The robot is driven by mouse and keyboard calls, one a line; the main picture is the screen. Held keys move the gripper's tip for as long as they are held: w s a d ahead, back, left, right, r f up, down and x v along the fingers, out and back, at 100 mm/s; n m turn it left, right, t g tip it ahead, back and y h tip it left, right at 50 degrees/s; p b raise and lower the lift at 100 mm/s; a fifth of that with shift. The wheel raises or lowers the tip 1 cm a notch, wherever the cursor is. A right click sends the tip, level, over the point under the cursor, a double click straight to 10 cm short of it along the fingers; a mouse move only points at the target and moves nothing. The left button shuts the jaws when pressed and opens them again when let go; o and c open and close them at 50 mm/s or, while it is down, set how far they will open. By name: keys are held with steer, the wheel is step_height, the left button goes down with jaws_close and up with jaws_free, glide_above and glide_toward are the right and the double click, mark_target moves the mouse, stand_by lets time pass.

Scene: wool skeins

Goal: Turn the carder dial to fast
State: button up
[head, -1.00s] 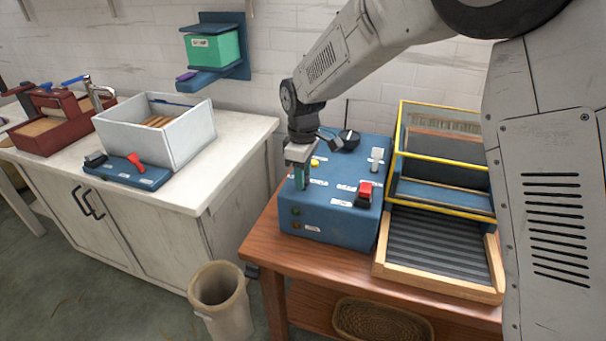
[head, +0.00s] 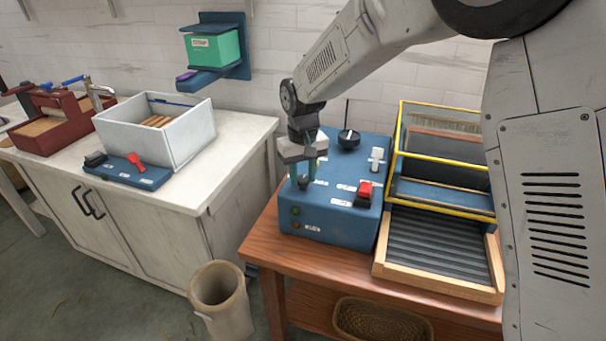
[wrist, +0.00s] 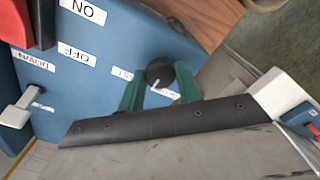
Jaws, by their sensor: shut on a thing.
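The carder dial is a round black knob (wrist: 160,71) with a white pointer line, on the blue control box (wrist: 85,100). My gripper (wrist: 160,84) has its green fingers on either side of it in the wrist view, shut on it. In the head view my gripper (head: 304,178) is at the left front of the box top (head: 335,205), and the dial is mostly hidden between the fingers. White labels lie beside the dial, partly covered by the fingers; I cannot read them fully.
The box also carries a red switch (head: 364,194), a white lever (head: 376,158) and another black knob (head: 348,138) at the back. A yellow-framed machine (head: 445,157) stands close on the right. A bin (head: 221,300) stands on the floor at left.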

mark_target(303, 178)
steer(key=m, duration=0.4)
steer(key=shift+w+r+m, duration=0.1)
steer(key=shift+m, duration=2)
steer(key=o, duration=1)
steer(key=shift+r, duration=3.85)
